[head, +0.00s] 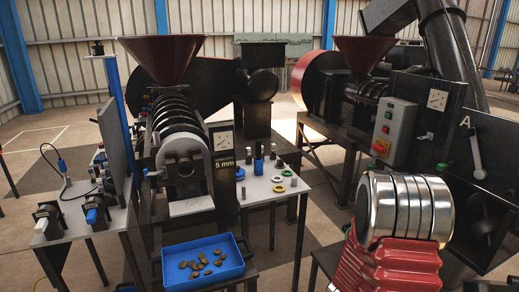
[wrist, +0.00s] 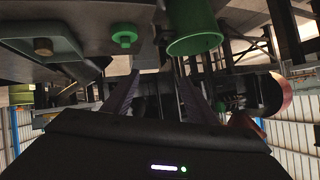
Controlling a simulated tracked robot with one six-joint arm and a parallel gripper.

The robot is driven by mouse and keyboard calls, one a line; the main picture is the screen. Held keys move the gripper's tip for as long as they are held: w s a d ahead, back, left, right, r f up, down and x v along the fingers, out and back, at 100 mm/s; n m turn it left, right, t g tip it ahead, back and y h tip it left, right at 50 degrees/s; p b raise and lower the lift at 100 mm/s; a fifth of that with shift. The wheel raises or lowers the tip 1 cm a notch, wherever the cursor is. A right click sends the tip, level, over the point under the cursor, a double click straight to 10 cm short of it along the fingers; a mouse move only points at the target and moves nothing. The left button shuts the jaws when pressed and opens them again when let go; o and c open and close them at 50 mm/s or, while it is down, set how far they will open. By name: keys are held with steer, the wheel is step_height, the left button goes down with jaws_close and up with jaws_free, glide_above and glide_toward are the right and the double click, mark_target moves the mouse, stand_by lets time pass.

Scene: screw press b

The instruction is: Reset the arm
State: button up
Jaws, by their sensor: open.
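My gripper (wrist: 158,78) shows in the wrist view with its two dark fingers apart and nothing seen between them. A green cylinder (wrist: 195,32) is just beyond the fingertips, right of centre; I cannot tell whether a finger touches it. A smaller green knob (wrist: 124,37) is to its left. In the head view my red and silver arm (head: 405,215) fills the lower right, and the fingers do not show there. A grey control box (head: 396,132) with red and green buttons is behind the arm.
The screw press (head: 182,135) stands left of centre. A blue tray (head: 215,275) with brown pieces is in front of it. A small table (head: 262,193) holds coloured rings and dark cylinders. A lever (head: 476,150) marked A is at the right. Open floor lies at the far left.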

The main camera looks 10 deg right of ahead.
steer(key=w+a+r+n+t+y, duration=0.3)
steer(key=w+a+r+n+y, duration=0.15)
steer(key=a+r, duration=0.65)
steer(key=s+a+r+n+y, duration=0.2)
steer(key=a+r+n+y, duration=0.35)
steer(key=a, duration=0.75)
steer(key=s+a+r+n+g, duration=0.1)
steer(key=s+a+r, duration=0.2)
steer(key=s, duration=0.4)
steer(key=s+a+r+n+g, duration=0.1)
steer(key=s+a+r+n, duration=0.1)
steer(key=s, duration=0.6)
steer(key=s+a+r+n+g, duration=0.1)
steer(key=s+a+r, duration=0.3)
steer(key=s, duration=0.4)
steer(key=shift+s+a+n+g, duration=0.15)
steer(key=shift+a+n+g, duration=0.15)
steer(key=shift+a+n, duration=0.5)
steer(key=shift+r, duration=0.1)
steer(key=shift+c, duration=0.3)
